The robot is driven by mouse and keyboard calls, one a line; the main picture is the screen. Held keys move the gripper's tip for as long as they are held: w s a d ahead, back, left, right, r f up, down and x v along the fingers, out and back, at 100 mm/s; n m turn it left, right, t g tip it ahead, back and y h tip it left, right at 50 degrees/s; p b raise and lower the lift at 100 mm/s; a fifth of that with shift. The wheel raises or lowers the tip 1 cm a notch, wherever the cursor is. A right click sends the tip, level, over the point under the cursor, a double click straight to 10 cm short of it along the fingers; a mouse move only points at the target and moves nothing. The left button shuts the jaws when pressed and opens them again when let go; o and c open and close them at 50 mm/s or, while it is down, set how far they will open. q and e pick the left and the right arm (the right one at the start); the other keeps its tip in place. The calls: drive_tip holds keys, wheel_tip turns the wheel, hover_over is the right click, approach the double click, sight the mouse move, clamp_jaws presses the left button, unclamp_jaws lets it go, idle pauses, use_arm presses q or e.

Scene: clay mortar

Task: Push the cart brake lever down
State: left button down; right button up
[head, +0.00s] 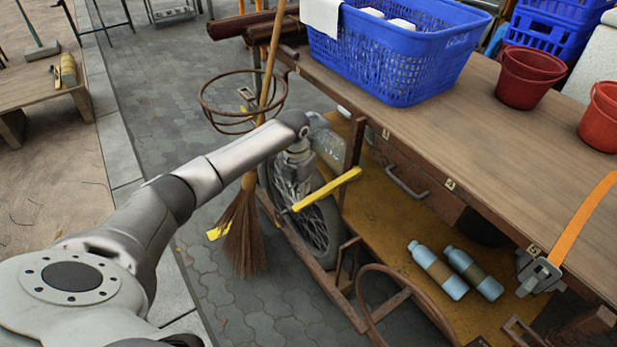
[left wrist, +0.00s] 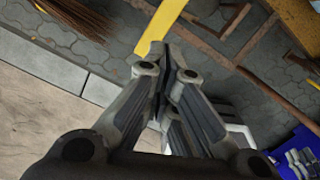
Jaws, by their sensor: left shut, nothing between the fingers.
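The brake lever is a yellow bar (head: 330,188) beside the spoked wheel of the cart, sloping up to the right in the head view. In the left wrist view a yellow bar (left wrist: 161,24) runs up from just beyond my fingertips. My left gripper (head: 299,163) points down over the wheel, close to the lever and partly lost against the spokes. In the left wrist view its fingers (left wrist: 167,66) are shut together and empty. I cannot tell whether the fingertips touch the lever. My right gripper is not in view.
A straw broom (head: 246,225) and a rusty ring holder (head: 213,107) stand left of the wheel (head: 320,228). The cart top (head: 440,135) holds a blue basket (head: 395,50) and red buckets (head: 529,77). Blue bottles (head: 438,271) lie on the lower shelf.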

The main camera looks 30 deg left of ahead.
use_arm(q)
drive_tip(key=shift+s, duration=0.15)
wheel_tip(320, 180, up, 12)
drive_tip(key=s, duration=0.1)
idle(0.6)
drive_tip(key=shift+s, duration=0.1)
